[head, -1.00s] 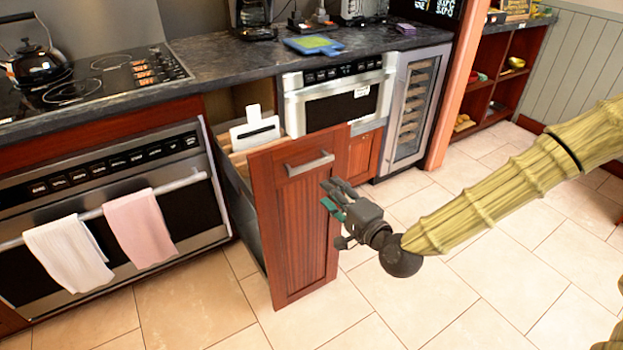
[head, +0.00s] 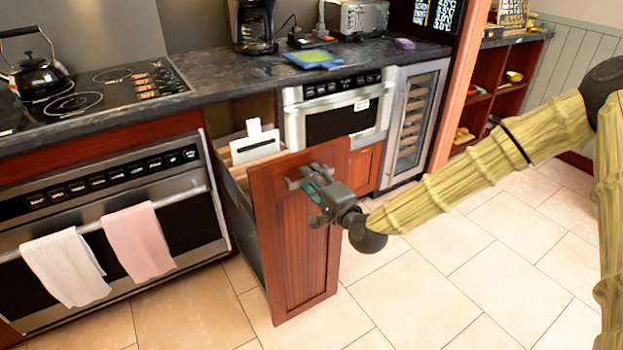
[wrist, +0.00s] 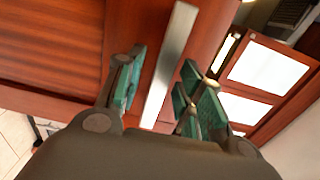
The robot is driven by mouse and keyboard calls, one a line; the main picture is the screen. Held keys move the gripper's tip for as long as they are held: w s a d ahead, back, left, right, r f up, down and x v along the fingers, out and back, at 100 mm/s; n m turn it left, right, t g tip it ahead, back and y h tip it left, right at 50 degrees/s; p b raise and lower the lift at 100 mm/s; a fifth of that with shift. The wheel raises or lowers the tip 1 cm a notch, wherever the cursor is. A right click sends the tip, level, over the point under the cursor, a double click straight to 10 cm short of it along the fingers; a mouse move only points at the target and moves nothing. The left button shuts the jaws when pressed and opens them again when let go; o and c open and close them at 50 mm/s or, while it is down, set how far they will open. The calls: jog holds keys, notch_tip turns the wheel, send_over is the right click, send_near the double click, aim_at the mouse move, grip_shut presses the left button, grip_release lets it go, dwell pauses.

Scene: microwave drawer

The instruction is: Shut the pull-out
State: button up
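The pull-out (head: 296,255) is a tall red-brown wooden drawer front, standing well out from the counter in the head view. Its interior holds a white item (head: 255,146). Its silver bar handle (wrist: 169,65) runs between my gripper's two green-padded fingers in the wrist view. My gripper (head: 312,184) is at the drawer front's upper part, its fingers apart on either side of the handle. In the head view my gripper covers part of the handle.
An oven (head: 105,215) with two towels on its bar stands left of the pull-out. A built-in microwave (head: 338,112) and a wine cooler (head: 414,125) stand to its right. The tiled floor (head: 450,290) in front is clear.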

jog(key=shift+w+a, duration=0.15)
jog(key=shift+w, duration=0.1)
jog(key=shift+c, duration=0.5)
grip_shut()
